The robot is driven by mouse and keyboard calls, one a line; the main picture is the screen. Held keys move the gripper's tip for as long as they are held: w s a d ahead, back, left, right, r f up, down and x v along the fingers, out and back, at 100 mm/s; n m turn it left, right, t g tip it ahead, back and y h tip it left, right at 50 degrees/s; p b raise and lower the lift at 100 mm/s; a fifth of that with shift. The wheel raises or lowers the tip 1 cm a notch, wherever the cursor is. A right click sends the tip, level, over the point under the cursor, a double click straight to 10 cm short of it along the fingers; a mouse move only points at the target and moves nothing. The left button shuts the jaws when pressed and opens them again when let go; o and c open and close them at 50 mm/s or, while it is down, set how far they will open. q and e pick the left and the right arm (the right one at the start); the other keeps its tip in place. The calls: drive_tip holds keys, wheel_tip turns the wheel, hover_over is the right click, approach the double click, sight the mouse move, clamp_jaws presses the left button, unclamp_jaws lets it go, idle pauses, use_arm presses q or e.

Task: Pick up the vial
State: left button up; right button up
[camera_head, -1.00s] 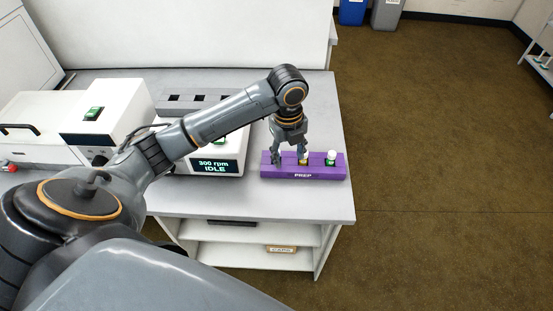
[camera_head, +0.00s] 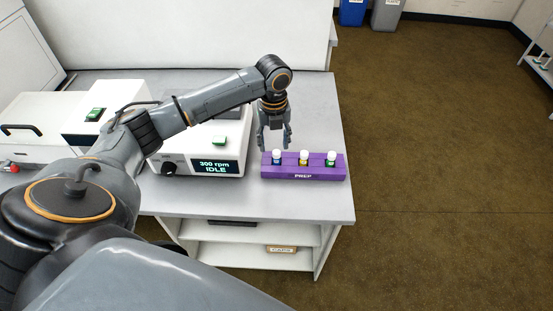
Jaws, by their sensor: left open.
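Three white-capped vials stand upright in a row in the purple PREP rack (camera_head: 335,173). The left vial (camera_head: 277,158) has a dark blue body, the middle vial (camera_head: 304,158) a yellow one, and the right vial (camera_head: 331,159) a green one. My left gripper (camera_head: 274,146) points down with its fingers apart, just above and behind the left end of the rack, close to the left vial. It holds nothing that I can see. Whether a finger touches the vial I cannot tell. My right gripper is not in view.
A white device (camera_head: 200,167) reading "300 rpm IDLE" stands left of the rack, partly under my left arm. Another white machine (camera_head: 95,115) is further left. The grey bench top (camera_head: 310,110) is clear behind the rack, and its edge lies close on the right.

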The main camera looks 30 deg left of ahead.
sight(276, 152)
use_arm(q)
drive_tip(key=f, duration=0.4)
drive_tip(key=shift+w+d+f+p, duration=0.15)
drive_tip(key=shift+d+f+p, duration=0.15)
drive_tip(key=shift+f+p, duration=0.1)
clamp_jaws()
